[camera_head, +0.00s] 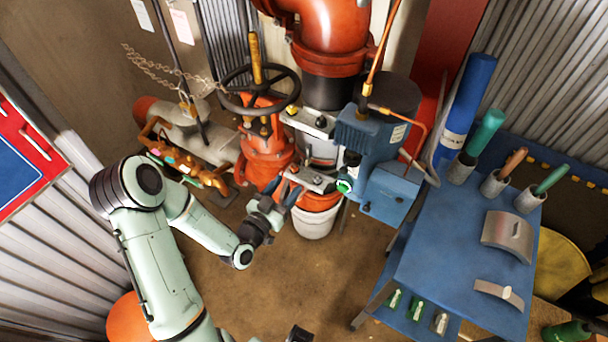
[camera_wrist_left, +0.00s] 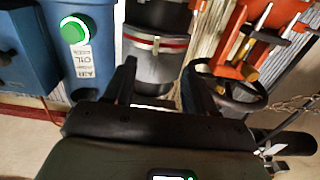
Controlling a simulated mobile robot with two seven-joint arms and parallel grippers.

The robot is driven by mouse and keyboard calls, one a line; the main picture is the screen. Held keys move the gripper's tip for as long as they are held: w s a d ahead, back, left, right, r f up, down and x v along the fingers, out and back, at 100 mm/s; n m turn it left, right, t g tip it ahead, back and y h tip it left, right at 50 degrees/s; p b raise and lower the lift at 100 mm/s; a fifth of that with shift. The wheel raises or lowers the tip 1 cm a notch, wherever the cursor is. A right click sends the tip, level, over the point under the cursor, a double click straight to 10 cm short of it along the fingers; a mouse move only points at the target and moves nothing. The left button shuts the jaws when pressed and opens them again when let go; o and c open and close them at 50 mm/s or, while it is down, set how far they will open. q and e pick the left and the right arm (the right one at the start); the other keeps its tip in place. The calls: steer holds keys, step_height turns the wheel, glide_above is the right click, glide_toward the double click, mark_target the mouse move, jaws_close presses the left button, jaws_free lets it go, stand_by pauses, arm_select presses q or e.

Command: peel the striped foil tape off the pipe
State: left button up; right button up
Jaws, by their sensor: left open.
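The pipe (camera_wrist_left: 151,66) is a grey metal section in the left wrist view, with a thin red-and-white striped band (camera_wrist_left: 155,41) around it. In the head view a short silver stretch of the pipe (camera_head: 322,150) shows between two flanges, left of the blue pump. My left gripper (camera_head: 284,192) is just in front of and below this stretch. In the left wrist view its two dark fingers (camera_wrist_left: 160,80) are spread, with the pipe beyond them and nothing visible between them.
The blue pump (camera_head: 372,135) with its green-lit button stands close right of the gripper. A black handwheel (camera_head: 259,90) and red valve are at the left. A white bucket (camera_head: 313,222) stands below. The blue cart (camera_head: 455,240) is at the right. Floor in front is clear.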

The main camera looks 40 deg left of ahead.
mark_target(306, 164)
arm_select(q)
steer(key=w, duration=0.3)
steer(key=w+b, duration=0.1)
steer(key=w, duration=0.2)
steer(key=w+b, duration=0.1)
steer(key=w, duration=0.2)
steer(key=shift+w+a+r, duration=0.2)
steer(key=shift+a, duration=0.05)
jaws_close()
steer(key=shift+s+f, duration=0.1)
steer(key=shift+s, duration=0.2)
steer(key=s+d, duration=0.1)
steer(key=s, duration=0.7)
steer(key=shift+s, duration=0.35)
stand_by(0.4)
